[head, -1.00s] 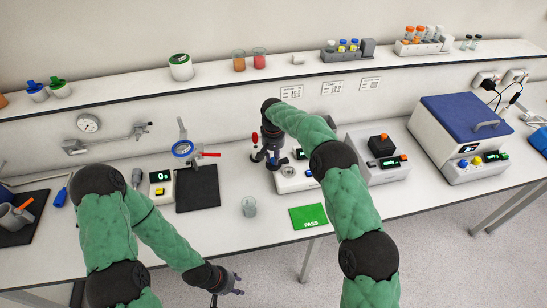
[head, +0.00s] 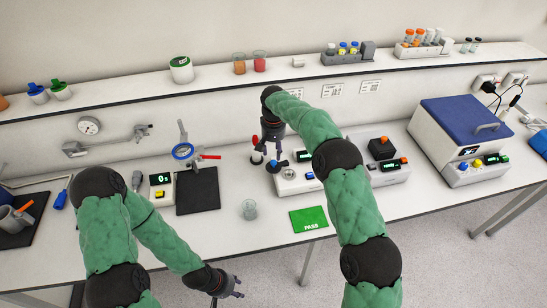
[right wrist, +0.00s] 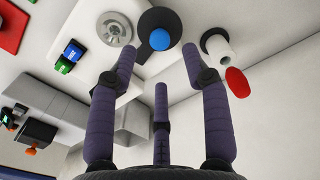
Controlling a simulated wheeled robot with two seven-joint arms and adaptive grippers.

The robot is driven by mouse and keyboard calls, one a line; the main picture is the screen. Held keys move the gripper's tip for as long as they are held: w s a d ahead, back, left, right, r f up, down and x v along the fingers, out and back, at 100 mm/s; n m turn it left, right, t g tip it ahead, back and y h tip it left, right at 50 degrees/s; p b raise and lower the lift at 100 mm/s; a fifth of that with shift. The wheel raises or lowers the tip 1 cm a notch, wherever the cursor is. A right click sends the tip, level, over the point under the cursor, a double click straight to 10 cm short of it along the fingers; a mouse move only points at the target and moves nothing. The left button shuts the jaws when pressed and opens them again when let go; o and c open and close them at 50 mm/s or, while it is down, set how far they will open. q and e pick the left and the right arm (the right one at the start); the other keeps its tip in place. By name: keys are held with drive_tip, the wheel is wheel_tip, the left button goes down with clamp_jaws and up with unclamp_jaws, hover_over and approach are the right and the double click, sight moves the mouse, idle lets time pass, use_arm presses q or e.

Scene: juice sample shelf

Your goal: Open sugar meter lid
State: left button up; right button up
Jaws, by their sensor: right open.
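The sugar meter, a white box (head: 300,184) with a green display, stands on the bench. Its round metal well (right wrist: 117,28) is uncovered in the right wrist view. A black disc-shaped lid (right wrist: 146,20) with a blue knob (right wrist: 160,39) lies beside the well; whether it is still attached is unclear. My right gripper (head: 270,150) hangs just above the lid. Its purple fingers (right wrist: 160,62) are spread and empty, with the blue knob beyond the tips. My left gripper (head: 228,287) is empty with fingers apart, in front of the bench edge.
A white-bodied item with a red tip (right wrist: 228,65) stands close to the lid. Another meter with a black block (head: 382,148) stands right. A black pad (head: 198,192) lies left.

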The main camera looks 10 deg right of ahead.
sight(274, 161)
wheel_tip(274, 161, up, 6)
drive_tip(key=shift+r, duration=0.25)
idle(0.5)
